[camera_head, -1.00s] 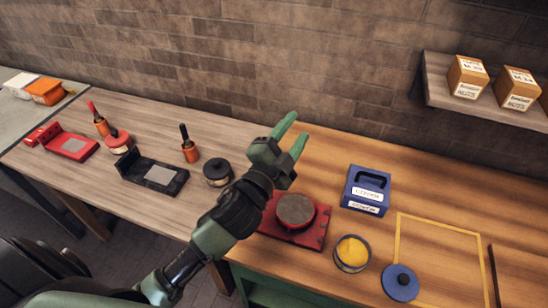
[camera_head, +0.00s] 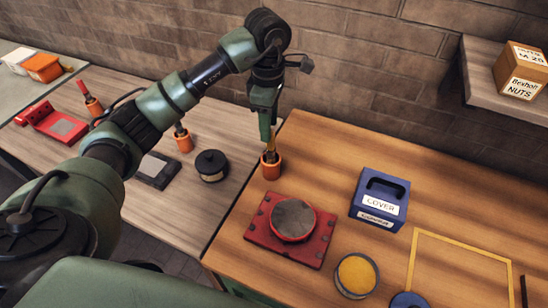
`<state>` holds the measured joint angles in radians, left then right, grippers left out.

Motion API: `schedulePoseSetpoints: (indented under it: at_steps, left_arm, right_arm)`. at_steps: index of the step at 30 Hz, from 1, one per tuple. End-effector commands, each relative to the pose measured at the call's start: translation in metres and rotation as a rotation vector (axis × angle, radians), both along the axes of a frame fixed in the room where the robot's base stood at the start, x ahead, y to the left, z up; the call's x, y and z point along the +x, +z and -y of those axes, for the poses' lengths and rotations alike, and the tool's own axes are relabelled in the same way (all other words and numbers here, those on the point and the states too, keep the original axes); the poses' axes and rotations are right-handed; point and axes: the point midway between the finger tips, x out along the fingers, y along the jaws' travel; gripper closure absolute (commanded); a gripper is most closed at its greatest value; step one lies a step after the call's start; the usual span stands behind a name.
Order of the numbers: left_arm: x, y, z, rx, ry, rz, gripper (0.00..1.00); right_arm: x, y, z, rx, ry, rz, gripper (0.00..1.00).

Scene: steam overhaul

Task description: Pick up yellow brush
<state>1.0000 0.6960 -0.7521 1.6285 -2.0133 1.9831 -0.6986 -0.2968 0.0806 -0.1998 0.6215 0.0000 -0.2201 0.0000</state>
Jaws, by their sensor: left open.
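The yellow brush (camera_head: 270,151) stands upright in a small orange cup (camera_head: 271,168) near the back left of the wooden bench. Only the upper part of the brush shows above the cup, and the gripper partly hides it. My left gripper (camera_head: 267,138) points down with its green fingers right at the top of the brush. It is open; I cannot tell whether the fingers touch the brush. My right gripper is out of view.
A red plate with a round grey-topped part (camera_head: 293,220) lies in front of the cup. A blue box labelled COVER (camera_head: 379,200) and a tin of yellow stuff (camera_head: 356,274) stand to the right. My left arm hides much of the left bench.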

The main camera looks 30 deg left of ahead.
Motion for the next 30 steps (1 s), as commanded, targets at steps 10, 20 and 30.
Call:
schedulePoseSetpoints:
  at_steps: [10, 20, 30]
  left_arm:
    - [0.0, -0.033, 0.001, 0.001, 0.001, -0.005, 0.55]
    - [0.003, -0.077, 0.003, 0.001, 0.001, -0.002, 0.55]
    - [0.003, -0.081, 0.003, 0.001, 0.0, 0.0, 0.74]
  right_arm:
    - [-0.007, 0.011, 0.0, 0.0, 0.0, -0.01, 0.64]
    - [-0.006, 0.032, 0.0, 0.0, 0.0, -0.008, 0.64]
    - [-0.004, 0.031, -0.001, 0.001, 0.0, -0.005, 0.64]
